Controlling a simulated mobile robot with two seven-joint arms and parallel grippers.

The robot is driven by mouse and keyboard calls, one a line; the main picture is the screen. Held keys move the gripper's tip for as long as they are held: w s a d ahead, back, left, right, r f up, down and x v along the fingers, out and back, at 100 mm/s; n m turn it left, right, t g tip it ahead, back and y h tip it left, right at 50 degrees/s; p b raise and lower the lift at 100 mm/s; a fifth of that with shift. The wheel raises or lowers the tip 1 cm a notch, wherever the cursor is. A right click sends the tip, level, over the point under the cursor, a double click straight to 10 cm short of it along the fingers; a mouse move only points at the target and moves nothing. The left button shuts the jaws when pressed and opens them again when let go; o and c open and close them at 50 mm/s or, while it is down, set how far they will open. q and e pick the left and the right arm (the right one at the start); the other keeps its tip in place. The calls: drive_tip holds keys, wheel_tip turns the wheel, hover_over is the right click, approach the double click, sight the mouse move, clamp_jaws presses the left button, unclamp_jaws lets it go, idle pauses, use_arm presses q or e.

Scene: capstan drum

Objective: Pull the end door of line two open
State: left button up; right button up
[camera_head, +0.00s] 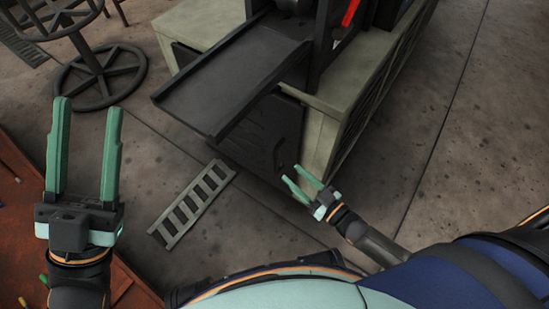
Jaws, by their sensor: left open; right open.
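A dark end door (250,137) with slanted vent slots is on the near end of the beige and black machine, under its chute. I see no line number on it. It looks shut, but the chute hides its upper part. A slim dark handle (278,155) stands near its right edge. My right gripper (291,173) is open and empty, its green fingertips just below and right of the handle. I cannot tell whether they touch it. My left gripper (88,105) is open and empty at the left, well away from the door, fingers pointing up the picture.
The dark chute (232,80) juts out above the door. A pale slotted grate (192,203) lies on the concrete floor in front. A round-based stool (98,76) stands at upper left. A reddish-brown surface (22,225) is at lower left. Floor to the right is clear.

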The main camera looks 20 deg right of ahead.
sight(277, 161)
drive_tip(key=b+x, duration=0.2)
drive_tip(key=x, duration=0.6)
drive_tip(key=shift+w, duration=0.1)
clamp_jaws()
idle(1.2)
